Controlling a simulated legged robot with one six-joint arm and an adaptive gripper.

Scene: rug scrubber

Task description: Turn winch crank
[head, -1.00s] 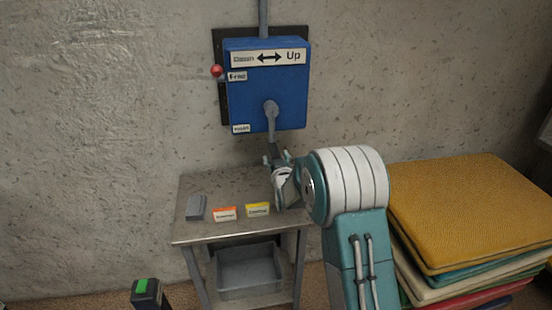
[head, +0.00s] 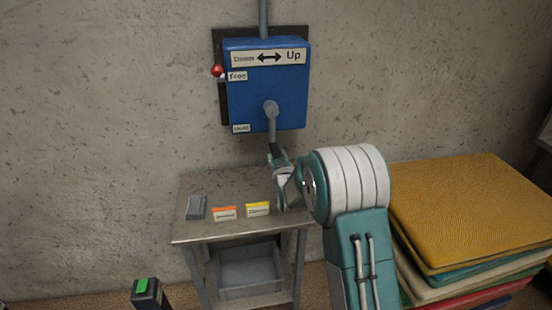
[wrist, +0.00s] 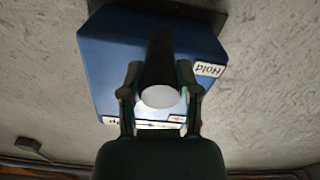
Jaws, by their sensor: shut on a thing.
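The blue winch box (head: 265,90) hangs on the wall, with a "Down / Up" arrow label across its top. Its grey crank (head: 271,122) points straight down from the hub on the box's front. My gripper (head: 277,158) is at the lower end of the crank, shut on the dark crank handle. In the wrist view the two fingers of my gripper (wrist: 160,98) stand on either side of the handle (wrist: 160,58), with the blue box (wrist: 105,55) behind. A red-knobbed lever (head: 217,71) is at the box's left, beside the "Free" label; a "Hold" label (wrist: 208,69) is lower.
A metal table (head: 230,232) stands below the box, with a grey block (head: 196,207), an orange-topped card (head: 225,213) and a yellow-topped card (head: 258,209) on it. A grey bin (head: 250,272) sits underneath. Stacked rugs (head: 460,210) fill the right side.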

